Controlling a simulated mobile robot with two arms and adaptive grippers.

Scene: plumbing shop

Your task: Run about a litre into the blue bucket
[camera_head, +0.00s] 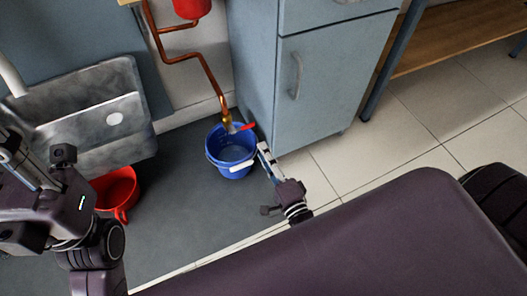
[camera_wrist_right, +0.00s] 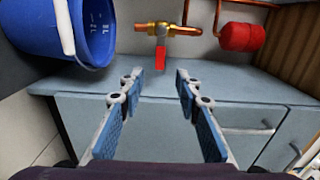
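The blue bucket (camera_head: 226,168) stands upright on the floor under the brass tap (camera_head: 227,119); it also fills the upper left of the right wrist view (camera_wrist_right: 30,32), with white volume marks on its wall. The tap's red lever (camera_head: 245,127) shows in the right wrist view (camera_wrist_right: 160,57) just beyond my fingers. My right gripper (camera_head: 264,149) is beside the bucket's right rim; in the wrist view its fingers (camera_wrist_right: 158,84) are apart with nothing between them. My left gripper (camera_head: 22,165) is at the far left, its fingers unclear. I cannot make out a water stream or level.
A copper pipe (camera_head: 207,70) runs down the wall to the tap from a red vessel (camera_head: 192,8). A grey-blue cabinet (camera_head: 326,85) stands right of the bucket. A metal sink (camera_head: 80,115) and a red bucket (camera_head: 116,190) are at left. The tiled floor (camera_head: 420,115) at right is clear.

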